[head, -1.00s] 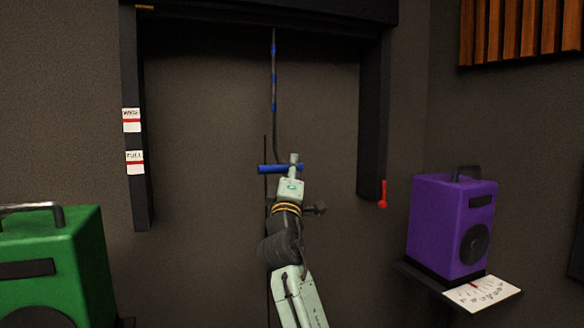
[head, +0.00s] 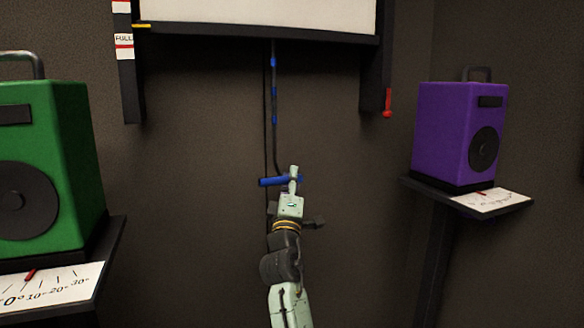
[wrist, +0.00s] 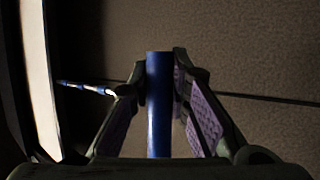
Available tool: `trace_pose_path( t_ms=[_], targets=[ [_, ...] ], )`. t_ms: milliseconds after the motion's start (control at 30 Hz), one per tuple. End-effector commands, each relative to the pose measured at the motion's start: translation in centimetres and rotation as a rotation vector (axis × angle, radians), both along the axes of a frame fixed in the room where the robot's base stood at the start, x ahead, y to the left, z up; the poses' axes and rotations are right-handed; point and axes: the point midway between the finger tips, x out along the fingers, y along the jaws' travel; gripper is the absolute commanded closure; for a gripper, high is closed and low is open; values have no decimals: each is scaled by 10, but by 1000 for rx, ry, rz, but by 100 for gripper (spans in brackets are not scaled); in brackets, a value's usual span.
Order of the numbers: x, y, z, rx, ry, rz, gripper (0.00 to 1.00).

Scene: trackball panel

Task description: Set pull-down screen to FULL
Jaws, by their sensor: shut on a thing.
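The white pull-down screen (head: 255,14) hangs at the top of the head view, with a dark bottom bar (head: 255,33). A yellow pointer (head: 141,26) at the bar's left end is level with a spot just above the FULL label (head: 124,40), whose red line is lower. A dark cord with blue bands (head: 274,92) runs down from the bar to a blue handle (head: 270,182). My gripper (head: 293,178) is shut on this handle. In the wrist view the handle (wrist: 159,105) stands between the fingers (wrist: 160,85).
Dark side rails flank the screen; the right one has a red lever (head: 388,102) at its lower end. A green speaker (head: 55,160) stands at left and a purple speaker (head: 455,135) at right, on shelves with dials. The wall below my gripper is clear.

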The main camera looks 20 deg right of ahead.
Motion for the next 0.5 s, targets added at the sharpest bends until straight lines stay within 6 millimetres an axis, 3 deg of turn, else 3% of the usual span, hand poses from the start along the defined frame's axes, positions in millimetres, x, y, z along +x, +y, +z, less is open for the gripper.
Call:
trace_pose_path(
  t_ms=[33, 200, 500],
  targets=[
    [0, 1, -16, 0, 1, 0, 100],
    [0, 0, -34, -1, 0, -1, 100],
    [0, 0, -40, -1, -1, -1, 100]
  ],
)
